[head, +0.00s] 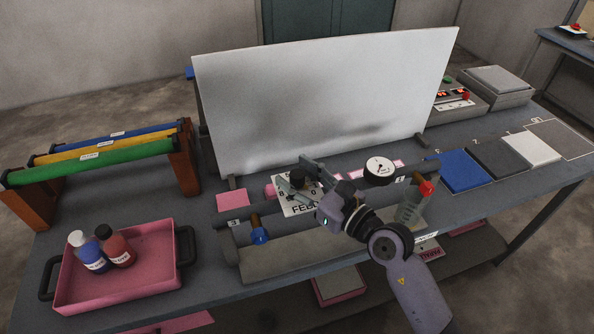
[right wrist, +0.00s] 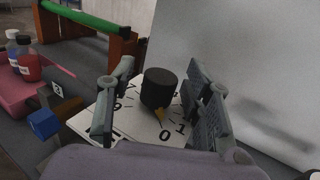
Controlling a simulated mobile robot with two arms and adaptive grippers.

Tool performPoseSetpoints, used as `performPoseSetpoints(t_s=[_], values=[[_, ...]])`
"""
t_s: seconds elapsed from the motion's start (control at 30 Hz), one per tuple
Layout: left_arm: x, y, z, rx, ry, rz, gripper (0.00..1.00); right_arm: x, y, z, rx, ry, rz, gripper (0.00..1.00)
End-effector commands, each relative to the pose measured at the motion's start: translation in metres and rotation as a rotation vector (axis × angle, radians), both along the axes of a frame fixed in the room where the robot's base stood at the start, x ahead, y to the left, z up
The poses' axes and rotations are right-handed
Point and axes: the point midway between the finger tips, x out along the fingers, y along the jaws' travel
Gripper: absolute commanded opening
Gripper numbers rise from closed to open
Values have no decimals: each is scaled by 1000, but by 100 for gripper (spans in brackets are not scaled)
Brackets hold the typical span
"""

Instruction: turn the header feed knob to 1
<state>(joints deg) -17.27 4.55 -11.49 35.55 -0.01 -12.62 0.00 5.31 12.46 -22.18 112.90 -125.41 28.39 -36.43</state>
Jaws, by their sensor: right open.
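The header feed knob (right wrist: 160,86) is a black cylinder on a white dial plate (right wrist: 140,128) with printed numbers. Its yellow pointer (right wrist: 159,115) points at or close to the 0; the 1 is printed just right of it. In the head view the knob (head: 298,176) is partly hidden by my gripper, above the word FEED. My right gripper (head: 303,185) is over the dial. In the right wrist view its open fingers (right wrist: 161,92) stand on either side of the knob, with gaps visible. My left gripper is not in view.
A tall pale panel (head: 320,95) stands close behind the dial. A blue-handled valve (head: 260,236), a round gauge (head: 380,169) and a red-topped part (head: 426,189) are nearby. A pink tray (head: 150,285) with bottles lies left. Coloured rollers (head: 95,155) stand behind it.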

Motion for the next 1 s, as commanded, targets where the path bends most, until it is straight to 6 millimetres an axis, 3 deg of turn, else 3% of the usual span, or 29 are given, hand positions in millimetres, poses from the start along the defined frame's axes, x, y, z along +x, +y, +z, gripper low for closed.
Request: performPoseSetpoints(t_s=[0.33, 1.0], values=[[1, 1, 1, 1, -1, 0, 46, 2, 3, 0, 0, 0, 0, 46], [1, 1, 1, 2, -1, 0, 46, 2, 3, 0, 1, 1, 0, 1]])
